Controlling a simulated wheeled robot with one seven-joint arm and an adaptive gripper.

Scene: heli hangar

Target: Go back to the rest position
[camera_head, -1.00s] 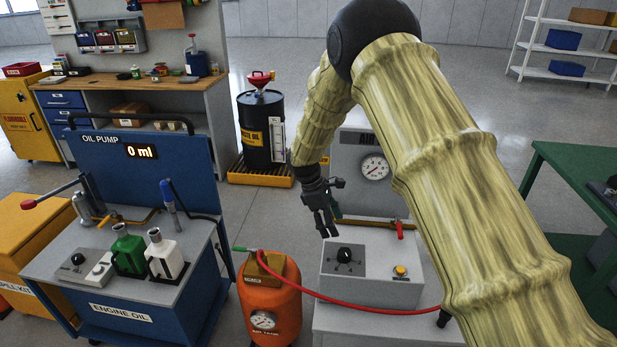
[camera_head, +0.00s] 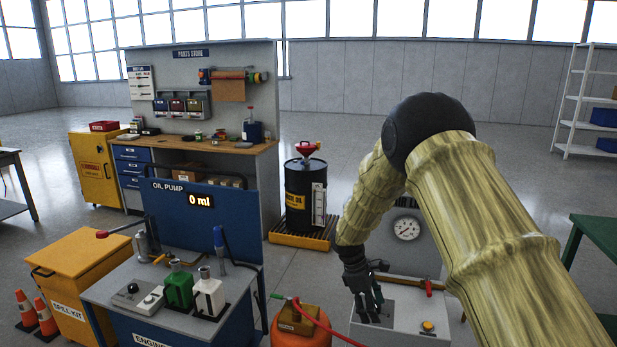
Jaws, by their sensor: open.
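My gripper (camera_head: 368,306) is in the lower right of the head view, at the end of my arm in its yellow-brown sleeve. It hangs pointing down over the grey air station box (camera_head: 399,322), in front of the left part of its top panel. Its fingers are apart with nothing seen between them. It partly covers the dark panel on the box. I cannot tell whether the fingertips touch the box.
A round gauge (camera_head: 406,229) stands on the panel behind. The orange tank (camera_head: 290,335) with a red hose is left of the box. The oil pump cart (camera_head: 120,265) reads 0 ml. A black drum (camera_head: 305,192) stands behind; a green table (camera_head: 598,232) is at right.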

